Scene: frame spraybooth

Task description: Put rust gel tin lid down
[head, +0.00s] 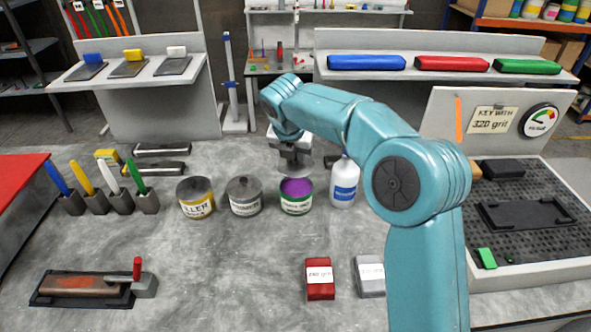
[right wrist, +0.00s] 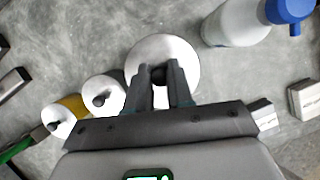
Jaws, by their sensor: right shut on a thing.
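The tin with purple gel (head: 296,196) stands open on the grey bench, with a green and white label. My right gripper (head: 291,153) is shut on the knob of a round grey lid (head: 284,167). The lid is in the air, just above and behind the open tin, apart from it. In the right wrist view the fingers (right wrist: 160,78) close on the knob, and the lid (right wrist: 163,50) shows as a pale disc. The open tin is hidden in that view. My left gripper is not in view.
Left of the open tin stand a lidded grey tin (head: 244,197) and a yellow-labelled filler tin (head: 195,199). A white bottle with a blue label (head: 344,184) stands close on the right. A red block (head: 320,280) lies in front. The bench between the tins and blocks is clear.

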